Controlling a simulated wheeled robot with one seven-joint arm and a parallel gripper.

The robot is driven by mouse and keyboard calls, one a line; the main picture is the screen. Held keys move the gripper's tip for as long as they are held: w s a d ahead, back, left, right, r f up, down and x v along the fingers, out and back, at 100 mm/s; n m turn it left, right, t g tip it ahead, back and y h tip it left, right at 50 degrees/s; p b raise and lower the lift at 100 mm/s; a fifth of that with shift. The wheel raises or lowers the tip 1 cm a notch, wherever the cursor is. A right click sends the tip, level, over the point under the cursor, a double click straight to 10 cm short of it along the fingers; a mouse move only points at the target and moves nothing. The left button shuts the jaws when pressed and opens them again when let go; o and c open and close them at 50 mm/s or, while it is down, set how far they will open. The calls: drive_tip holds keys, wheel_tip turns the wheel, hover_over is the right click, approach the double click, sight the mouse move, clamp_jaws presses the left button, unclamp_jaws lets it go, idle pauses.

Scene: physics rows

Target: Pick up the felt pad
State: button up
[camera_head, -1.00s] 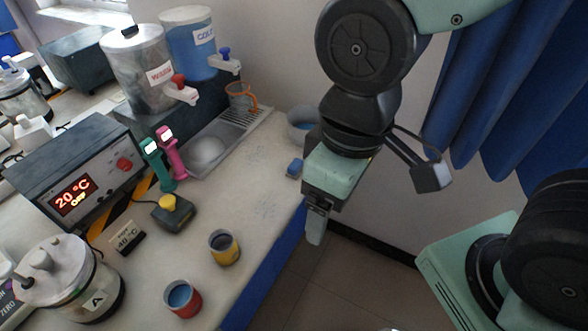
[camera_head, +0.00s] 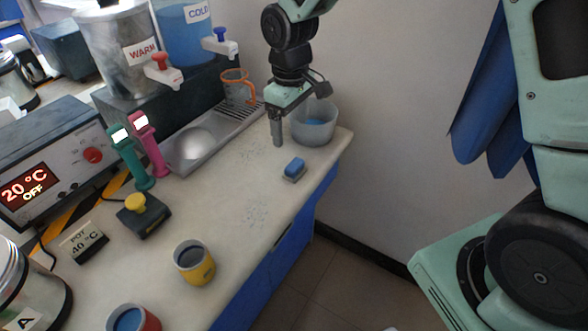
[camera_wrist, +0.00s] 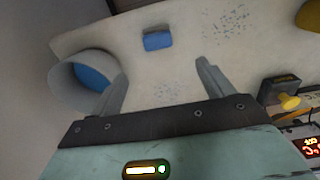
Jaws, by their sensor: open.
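The felt pad (camera_head: 293,168) appears to be the small blue block with a greyish underside, lying flat on the pale counter near its right edge. It also shows in the wrist view (camera_wrist: 157,40), beyond my fingertips and apart from them. My gripper (camera_head: 277,142) is open, pointing down over the counter, behind and a little left of the pad in the head view. In the wrist view my gripper (camera_wrist: 162,71) has its two fingers spread, with only bare speckled counter between them.
A translucent tub (camera_head: 315,126) with something blue inside stands at the counter's far corner, close to my gripper. A drip tray (camera_head: 193,160), an orange-handled beaker (camera_head: 236,88) and the dispensers are to the left. A yellow cup (camera_head: 195,262) stands nearer.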

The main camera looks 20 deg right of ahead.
hover_over(295, 164)
drive_tip(key=f, duration=0.7)
drive_tip(key=shift+w+a+f, duration=0.1)
drive_tip(key=shift+w+a, duration=0.15)
drive_tip(key=shift+a, duration=0.1)
drive_tip(key=f, duration=0.1)
drive_tip(key=f+p, duration=0.1)
drive_tip(key=f, duration=0.2)
drive_tip(key=shift+s+d+f, duration=0.2)
drive_tip(key=shift+d+f, duration=0.1)
drive_tip(key=shift+d, duration=0.05)
drive_tip(key=shift+f, duration=0.5)
drive_tip(key=c, duration=1.1)
